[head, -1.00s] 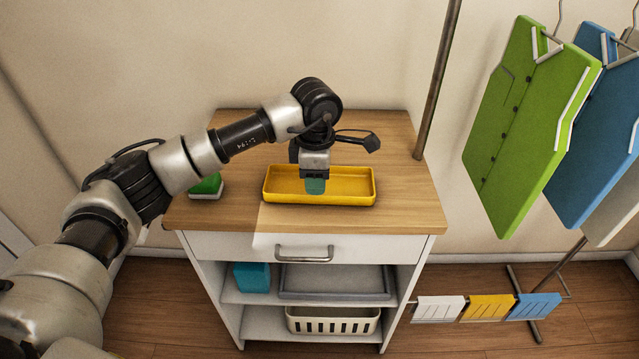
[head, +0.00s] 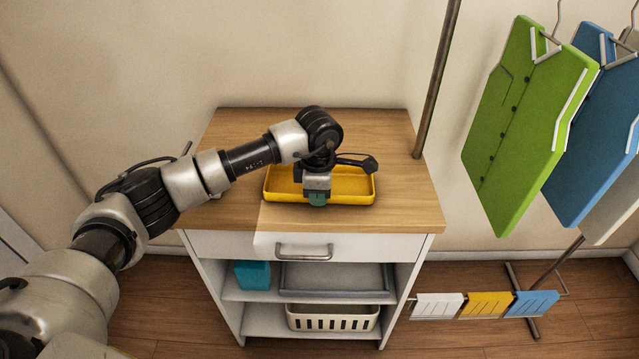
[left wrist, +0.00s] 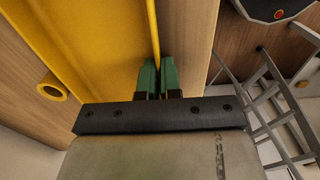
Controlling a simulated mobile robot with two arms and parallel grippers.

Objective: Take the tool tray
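The yellow tool tray (head: 352,184) lies on the wooden top of the white cabinet, near its front edge. My left gripper (head: 318,200) is at the middle of the tray's front wall, pointing down. In the left wrist view the green fingertips (left wrist: 158,78) stand close together, one on each side of the thin yellow wall (left wrist: 154,30), and look shut on it. The tray appears to rest flat on the top. The wrist hides part of the tray's inside and front wall. My right gripper is not in view.
The cabinet top (head: 410,205) is clear to the right of the tray. Below are a drawer handle (head: 304,252), a teal box (head: 252,274), a grey tray (head: 335,278) and a white basket (head: 333,318). A pole (head: 437,80) and hanging shirts (head: 525,125) stand at the right.

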